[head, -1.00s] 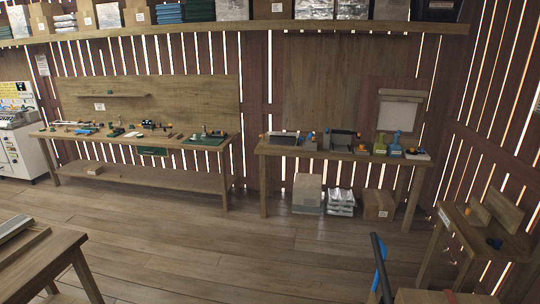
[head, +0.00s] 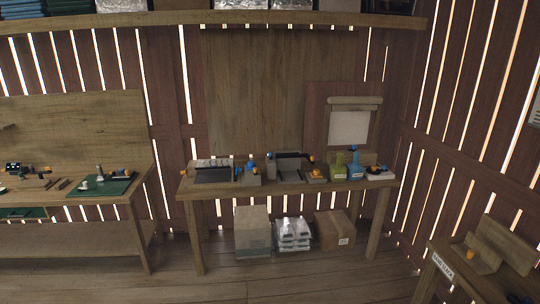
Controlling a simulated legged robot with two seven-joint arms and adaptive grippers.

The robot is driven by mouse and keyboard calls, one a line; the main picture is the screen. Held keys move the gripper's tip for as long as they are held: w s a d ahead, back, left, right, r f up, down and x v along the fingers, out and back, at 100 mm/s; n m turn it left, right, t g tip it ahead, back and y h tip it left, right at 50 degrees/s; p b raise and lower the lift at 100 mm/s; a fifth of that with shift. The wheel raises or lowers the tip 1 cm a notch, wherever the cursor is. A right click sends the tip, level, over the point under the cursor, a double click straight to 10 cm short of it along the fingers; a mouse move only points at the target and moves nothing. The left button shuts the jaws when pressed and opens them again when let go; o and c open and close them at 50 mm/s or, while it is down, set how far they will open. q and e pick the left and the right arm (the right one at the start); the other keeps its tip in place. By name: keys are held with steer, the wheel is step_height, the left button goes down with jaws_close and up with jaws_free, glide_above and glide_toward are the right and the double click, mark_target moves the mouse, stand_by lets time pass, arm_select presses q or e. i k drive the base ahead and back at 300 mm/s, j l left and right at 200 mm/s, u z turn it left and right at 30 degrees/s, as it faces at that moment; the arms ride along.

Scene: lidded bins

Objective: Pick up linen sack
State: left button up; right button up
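I cannot make out a linen sack for certain in the head view. A pale greyish block-shaped thing (head: 252,231) stands on the floor under the middle workbench; I cannot tell if it is a box or a bag. Neither of my grippers is in view.
The middle workbench (head: 290,186) holds bins, tools and bottles. Clear stacked packs (head: 293,233) and a cardboard box (head: 335,229) stand under it. Another workbench (head: 75,200) is at left, and a small wooden table (head: 462,272) is at lower right. Bare floor (head: 305,285) lies in front.

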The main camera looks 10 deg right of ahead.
mark_target(356, 171)
steer(key=i+z, duration=0.15)
steer(key=i, duration=0.35)
steer(key=i+z, duration=0.15)
steer(key=i, duration=0.4)
steer(key=i+j+z, duration=0.1)
steer(key=i, duration=0.4)
steer(key=i+j+z, duration=0.15)
steer(key=i, duration=0.35)
steer(key=i+l+z, duration=0.25)
steer(key=i+z, duration=0.75)
steer(key=i+j+z, duration=0.25)
steer(key=i+z, duration=0.2)
steer(key=i, duration=0.2)
